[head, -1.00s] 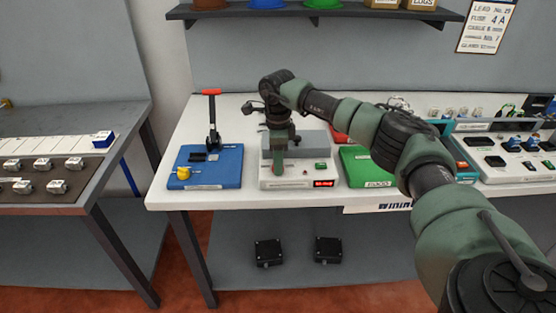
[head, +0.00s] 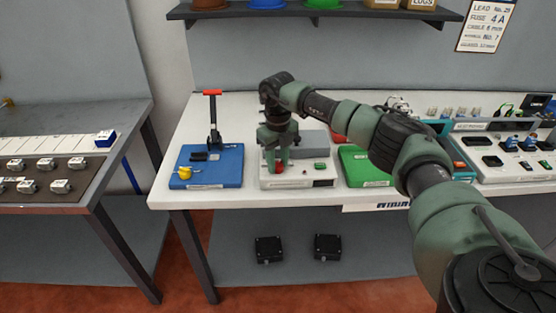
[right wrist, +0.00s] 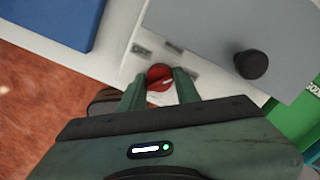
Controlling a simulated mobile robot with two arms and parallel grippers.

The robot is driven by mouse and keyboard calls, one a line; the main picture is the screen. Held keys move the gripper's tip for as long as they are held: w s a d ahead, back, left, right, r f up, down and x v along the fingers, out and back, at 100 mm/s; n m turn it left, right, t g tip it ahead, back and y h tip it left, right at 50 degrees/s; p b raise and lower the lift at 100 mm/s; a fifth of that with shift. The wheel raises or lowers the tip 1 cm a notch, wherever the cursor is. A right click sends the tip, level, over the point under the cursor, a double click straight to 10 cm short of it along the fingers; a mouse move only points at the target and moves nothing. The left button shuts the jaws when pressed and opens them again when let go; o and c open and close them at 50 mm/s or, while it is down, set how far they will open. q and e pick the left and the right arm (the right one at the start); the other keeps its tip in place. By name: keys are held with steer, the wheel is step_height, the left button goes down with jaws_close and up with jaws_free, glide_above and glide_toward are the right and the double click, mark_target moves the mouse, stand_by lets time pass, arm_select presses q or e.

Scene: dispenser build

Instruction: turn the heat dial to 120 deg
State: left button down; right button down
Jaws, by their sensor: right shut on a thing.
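The heat dial is a round red knob (right wrist: 160,77) with a pale mark on it, on the white front of the machine (head: 265,180). It also shows as a small red spot in the head view (head: 278,168). My right gripper (head: 279,163) points down over the machine. In the right wrist view its two green fingers (right wrist: 160,90) stand on either side of the dial and are shut on it. My left gripper is in neither view.
The machine has a grey lid (head: 310,143) with a black knob (right wrist: 251,64), a green button (head: 320,166) and a dark display (head: 322,183). A blue board with a red-handled lever (head: 212,120) stands left. A green mat (head: 360,165) lies right.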

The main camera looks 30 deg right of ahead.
mark_target(278, 162)
steer(key=shift+w+r+m+p, duration=0.15)
steer(key=shift+m+p, duration=0.25)
steer(key=shift+m, duration=1.6)
steer(key=c, duration=1)
jaws_free()
steer(key=shift+c, duration=0.2)
step_height(278, 162, up, 8)
steer(key=shift+f+b, duration=0.15)
steer(key=shift+b, duration=0.75)
